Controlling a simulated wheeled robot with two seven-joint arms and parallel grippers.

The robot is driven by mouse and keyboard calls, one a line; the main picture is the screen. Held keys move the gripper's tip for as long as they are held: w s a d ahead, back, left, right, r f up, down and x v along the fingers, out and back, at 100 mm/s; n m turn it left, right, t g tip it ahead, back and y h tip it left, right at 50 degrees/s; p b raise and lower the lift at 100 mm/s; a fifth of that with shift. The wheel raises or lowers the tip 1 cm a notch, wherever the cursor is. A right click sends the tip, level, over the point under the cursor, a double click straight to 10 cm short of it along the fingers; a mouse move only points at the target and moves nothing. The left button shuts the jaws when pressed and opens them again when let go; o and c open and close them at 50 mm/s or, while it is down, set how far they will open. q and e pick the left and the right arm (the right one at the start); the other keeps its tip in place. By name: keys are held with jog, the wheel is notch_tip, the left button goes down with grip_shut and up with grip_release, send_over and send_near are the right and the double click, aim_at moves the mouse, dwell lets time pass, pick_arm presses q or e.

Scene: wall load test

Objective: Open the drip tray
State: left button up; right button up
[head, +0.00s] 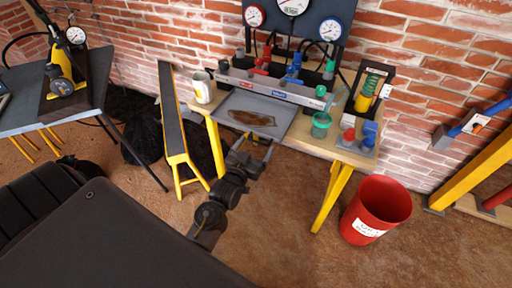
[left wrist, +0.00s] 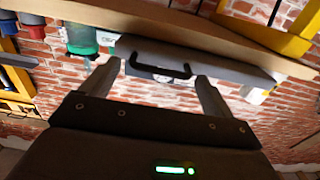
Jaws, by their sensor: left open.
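The drip tray (head: 270,103) is a shallow grey tray with a brown stain, set in the wooden bench below the valve manifold. In the left wrist view its grey front (left wrist: 220,70) carries a black bar handle (left wrist: 160,69). My left gripper (head: 256,144) is just in front of the tray's front edge. It is open, and in the left wrist view its two fingers (left wrist: 157,76) stand on either side of the handle, with no clear contact. The handle is hidden in the head view. My right gripper is not in view.
The bench (head: 312,142) holds a white can (head: 201,88), a green cup (head: 321,124) and a red and blue fitting block (head: 358,138). A red bucket (head: 375,208) stands on the floor at right. A yellow-legged trestle (head: 174,120) stands left of the bench.

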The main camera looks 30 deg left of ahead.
pick_arm(q)
jog(key=s+d, duration=0.1)
jog(key=s, duration=0.9)
jog(key=shift+s+b, duration=0.3)
jog(key=shift+b, duration=0.1)
